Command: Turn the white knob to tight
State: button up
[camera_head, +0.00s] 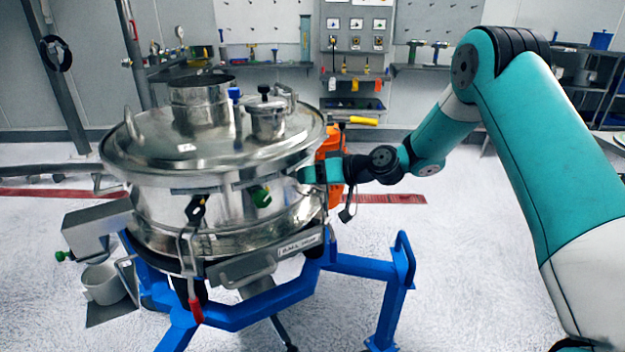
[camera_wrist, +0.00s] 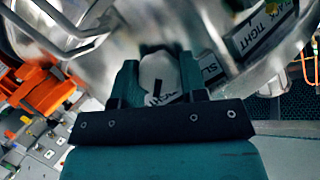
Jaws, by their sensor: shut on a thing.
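The white knob (camera_wrist: 158,72) shows in the wrist view between the two fingers of my gripper (camera_wrist: 159,82), with a dark mark on its face. My gripper is shut on it, with one finger on each side. Labels beside it on the metal read TIGHT (camera_wrist: 247,37) and, partly hidden by the right finger, SLACK. In the head view my gripper (camera_head: 308,175) reaches the right side of the steel sifter (camera_head: 160,205). The knob is hidden there behind my gripper and the sifter's side.
The sifter stands on a blue frame (camera_head: 260,310). The floor to the right is open.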

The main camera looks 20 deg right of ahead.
jog(key=o, duration=0.9)
jog(key=b+v, duration=0.3)
jog(key=v, duration=1.4)
jog(key=shift+s+d, duration=0.15)
jog(key=shift+d, duration=0.05)
